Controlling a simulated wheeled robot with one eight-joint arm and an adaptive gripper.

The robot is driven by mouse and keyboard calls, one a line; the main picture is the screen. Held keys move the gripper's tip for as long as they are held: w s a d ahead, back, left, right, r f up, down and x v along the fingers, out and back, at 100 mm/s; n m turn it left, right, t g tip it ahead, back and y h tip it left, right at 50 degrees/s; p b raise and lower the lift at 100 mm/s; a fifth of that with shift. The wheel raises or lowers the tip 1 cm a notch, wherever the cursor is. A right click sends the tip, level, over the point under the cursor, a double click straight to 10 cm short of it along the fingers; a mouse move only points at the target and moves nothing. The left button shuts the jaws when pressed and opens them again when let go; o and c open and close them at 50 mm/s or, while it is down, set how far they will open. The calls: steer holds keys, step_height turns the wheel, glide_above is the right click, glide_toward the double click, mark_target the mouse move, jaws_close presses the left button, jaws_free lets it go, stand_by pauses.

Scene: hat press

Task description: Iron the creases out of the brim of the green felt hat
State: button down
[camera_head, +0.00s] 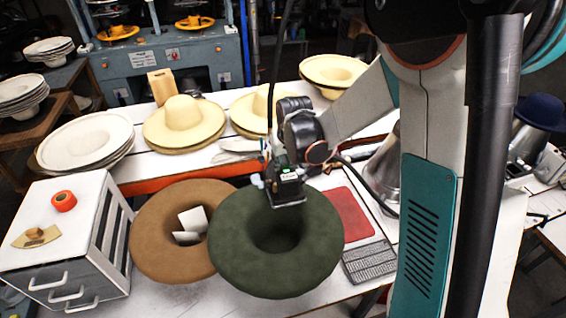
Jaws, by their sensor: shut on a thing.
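The green felt hat (245,265) lies on the white table at the front middle, its wide brim spread around a dark central hollow. My gripper (284,172) is over the far part of the brim. It is shut on a small dark block with a pale lower edge, which looks like the iron (287,190). The iron covers part of the far brim; I cannot tell whether it touches the felt. No clear creases can be made out on the visible brim at this size.
A brown hat (150,235) with white cards in its hollow adjoins the green hat's left side. A red mat (349,212) and a grey ribbed pad (369,263) lie to the right. A white drawer unit (60,245) stands left. Cream hats (183,122) line the back.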

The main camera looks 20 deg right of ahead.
steer(key=shift+r+p, duration=1.3)
steer(key=shift+r, duration=1.1)
steer(key=shift+s, duration=0.15)
